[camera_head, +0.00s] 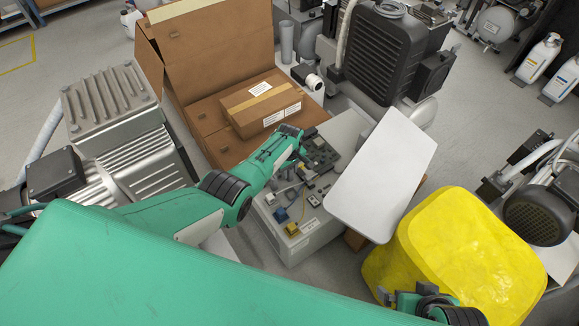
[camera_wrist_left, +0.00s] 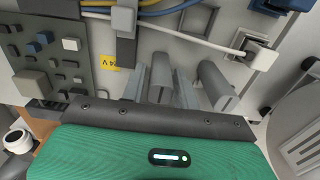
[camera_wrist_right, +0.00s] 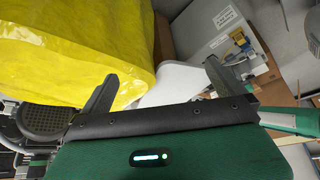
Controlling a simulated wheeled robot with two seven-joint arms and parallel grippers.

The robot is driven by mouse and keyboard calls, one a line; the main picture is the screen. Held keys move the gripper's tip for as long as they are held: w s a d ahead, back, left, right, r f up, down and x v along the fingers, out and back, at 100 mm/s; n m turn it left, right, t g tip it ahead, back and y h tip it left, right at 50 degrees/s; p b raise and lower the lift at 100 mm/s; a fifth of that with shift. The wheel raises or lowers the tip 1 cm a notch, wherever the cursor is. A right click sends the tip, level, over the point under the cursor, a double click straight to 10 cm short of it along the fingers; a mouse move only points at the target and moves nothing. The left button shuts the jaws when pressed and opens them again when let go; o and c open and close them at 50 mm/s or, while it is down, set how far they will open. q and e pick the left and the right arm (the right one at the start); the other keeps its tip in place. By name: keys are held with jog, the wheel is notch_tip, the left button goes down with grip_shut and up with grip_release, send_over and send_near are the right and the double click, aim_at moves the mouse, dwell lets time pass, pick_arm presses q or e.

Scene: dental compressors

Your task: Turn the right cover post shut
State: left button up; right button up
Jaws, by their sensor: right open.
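The pale control box (camera_head: 305,235) stands mid-view with its circuit board (camera_head: 318,152) showing and its flat white cover (camera_head: 385,172) at its right. My left gripper (camera_head: 303,150) reaches over the box. In the left wrist view its grey fingers (camera_wrist_left: 162,90) stand fairly close together in front of the panel, with a grey post-like piece (camera_wrist_left: 160,72) seen between them. Whether they touch it is unclear. Another grey rounded post (camera_wrist_left: 217,84) stands just to the right. My right gripper (camera_wrist_right: 157,85) is open and empty beside the yellow bag (camera_wrist_right: 65,45).
The large yellow bag (camera_head: 455,255) fills the lower right near my right gripper. An open cardboard box (camera_head: 200,60) with a taped parcel (camera_head: 262,103) stands behind the control box. Compressors (camera_head: 125,130) stand at left and right. A white cable (camera_wrist_left: 205,38) crosses the panel.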

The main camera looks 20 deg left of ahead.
pick_arm(q)
notch_tip(320, 180, up, 3)
jog(key=shift+r+p, duration=0.2)
jog(key=shift+p, duration=0.9)
notch_tip(320, 180, up, 10)
jog(key=p, duration=0.4)
jog(key=shift+r, duration=0.15)
pick_arm(e)
notch_tip(320, 180, down, 11)
jog(key=g, duration=0.2)
jog(key=shift+d+h, duration=0.4)
jog(key=shift+s+f, duration=0.1)
